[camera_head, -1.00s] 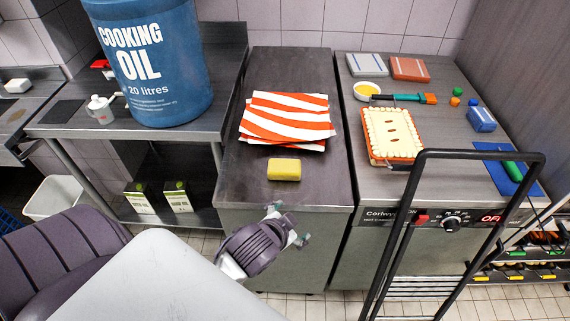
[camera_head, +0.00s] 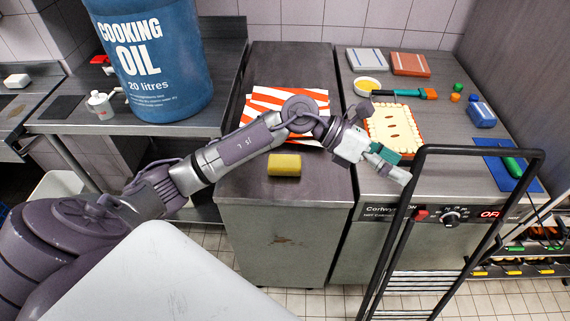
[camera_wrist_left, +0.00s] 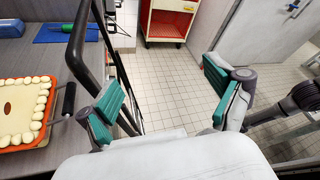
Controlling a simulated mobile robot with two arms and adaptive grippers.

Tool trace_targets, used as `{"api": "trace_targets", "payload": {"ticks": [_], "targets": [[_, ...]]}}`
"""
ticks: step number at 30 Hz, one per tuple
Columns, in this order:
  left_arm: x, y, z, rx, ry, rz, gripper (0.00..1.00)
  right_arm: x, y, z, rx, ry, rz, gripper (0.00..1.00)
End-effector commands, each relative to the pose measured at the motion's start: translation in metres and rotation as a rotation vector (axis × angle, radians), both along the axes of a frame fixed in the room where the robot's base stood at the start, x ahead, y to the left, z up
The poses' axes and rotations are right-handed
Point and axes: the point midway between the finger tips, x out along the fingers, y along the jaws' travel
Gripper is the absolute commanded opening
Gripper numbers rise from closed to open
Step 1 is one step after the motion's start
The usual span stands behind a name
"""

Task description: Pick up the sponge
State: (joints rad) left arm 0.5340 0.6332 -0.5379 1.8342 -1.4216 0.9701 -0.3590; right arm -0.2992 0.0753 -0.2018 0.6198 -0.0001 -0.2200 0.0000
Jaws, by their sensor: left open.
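The yellow sponge (camera_head: 284,165) lies near the front edge of the middle grey counter, in front of the red-and-white striped sheets (camera_head: 262,101). My left gripper (camera_head: 388,163) is to the right of the sponge, over the front of the right-hand counter, and apart from the sponge. In the left wrist view my left gripper (camera_wrist_left: 165,102) has its two teal-padded fingers spread wide with nothing between them. The sponge does not show in that view. My right gripper is in neither view.
A black tubular frame (camera_head: 460,153) stands close to the left gripper. A pie in an orange dish (camera_head: 392,128) is just behind the gripper. A blue cooking oil drum (camera_head: 155,65) stands on the left counter. The middle counter is clear around the sponge.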

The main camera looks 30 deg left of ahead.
Motion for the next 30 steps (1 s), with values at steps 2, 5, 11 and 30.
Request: {"api": "trace_targets", "payload": {"ticks": [2, 5, 11, 30], "targets": [[0.011, 0.039, -0.024, 0.285, -0.048, -0.065, 0.92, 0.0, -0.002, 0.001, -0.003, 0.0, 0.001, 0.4], [0.021, 0.104, -0.046, 0.623, -0.045, -0.122, 0.92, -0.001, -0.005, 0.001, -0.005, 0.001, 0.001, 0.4], [0.025, 0.224, -0.041, 1.09, 0.074, -0.144, 0.92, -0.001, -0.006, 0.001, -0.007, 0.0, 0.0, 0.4], [0.017, 0.274, -0.102, 1.262, 0.173, -0.138, 0.92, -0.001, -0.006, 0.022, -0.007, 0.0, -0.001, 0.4]]}}
